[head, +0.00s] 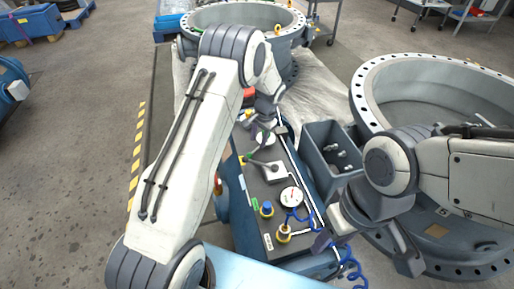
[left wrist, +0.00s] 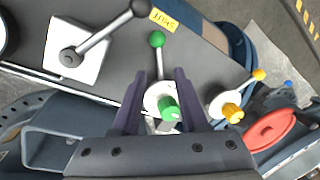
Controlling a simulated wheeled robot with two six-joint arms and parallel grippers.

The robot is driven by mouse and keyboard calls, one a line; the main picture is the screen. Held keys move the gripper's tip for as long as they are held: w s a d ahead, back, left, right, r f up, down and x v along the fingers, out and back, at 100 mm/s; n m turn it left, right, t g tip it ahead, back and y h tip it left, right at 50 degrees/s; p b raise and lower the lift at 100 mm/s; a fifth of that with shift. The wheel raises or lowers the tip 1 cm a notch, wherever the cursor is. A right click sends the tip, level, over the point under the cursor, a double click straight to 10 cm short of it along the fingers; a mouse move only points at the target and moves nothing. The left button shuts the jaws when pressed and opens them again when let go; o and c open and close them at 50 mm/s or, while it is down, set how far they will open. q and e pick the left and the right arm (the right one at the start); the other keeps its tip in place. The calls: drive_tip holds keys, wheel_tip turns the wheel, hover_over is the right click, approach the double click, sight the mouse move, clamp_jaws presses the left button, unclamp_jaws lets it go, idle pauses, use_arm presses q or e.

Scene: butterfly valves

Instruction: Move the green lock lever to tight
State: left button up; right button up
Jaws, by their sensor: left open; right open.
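In the left wrist view, the green lock lever (left wrist: 158,68) has a round green knob at its far end and a green hub on a pale round base. My left gripper (left wrist: 159,82) is open, with one dark finger on each side of the hub; I cannot tell whether either touches it. In the head view my left gripper (head: 268,103) is over the far part of the dark panel (head: 259,188), and the green lever is not clearly visible there. My right gripper (head: 366,242) is open and empty, beside the panel's near right end.
A black-knobbed lever on a white plate (left wrist: 73,52), a yellow lever (left wrist: 232,104) and a red oval handle (left wrist: 268,130) flank the green lever. In the head view, a grey bin (head: 322,160) and a large flanged ring (head: 372,105) stand right of the panel.

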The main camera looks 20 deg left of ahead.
sight(257, 150)
use_arm(q)
drive_tip(key=shift+w+a+f, duration=0.1)
drive_tip(key=shift+a+f, duration=0.1)
drive_tip(key=shift+f, duration=0.9)
drive_tip(key=shift+w+a+f, duration=0.1)
drive_tip(key=shift+a+f, duration=0.1)
drive_tip(key=shift+f, duration=0.9)
clamp_jaws()
